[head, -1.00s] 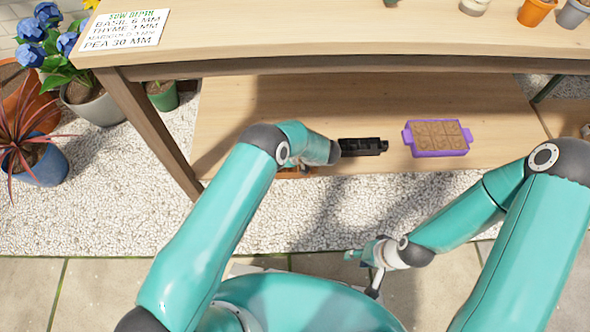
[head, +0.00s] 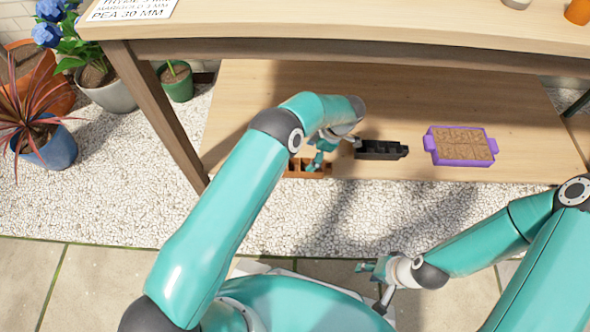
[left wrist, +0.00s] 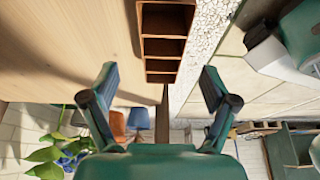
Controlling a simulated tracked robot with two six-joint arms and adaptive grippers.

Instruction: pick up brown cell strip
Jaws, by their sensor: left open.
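The brown cell strip (head: 308,168) lies on the low shelf near its front edge in the head view, partly hidden by my left arm and gripper. It also shows in the left wrist view (left wrist: 163,47), running up from between and beyond the fingertips.
A black cell strip (head: 382,150) lies just right of the brown one on the shelf. Further right is a purple tray (head: 461,160) filled with brown soil cells. The table top (head: 330,30) overhangs the shelf, and a table leg (head: 160,120) stands at the left.

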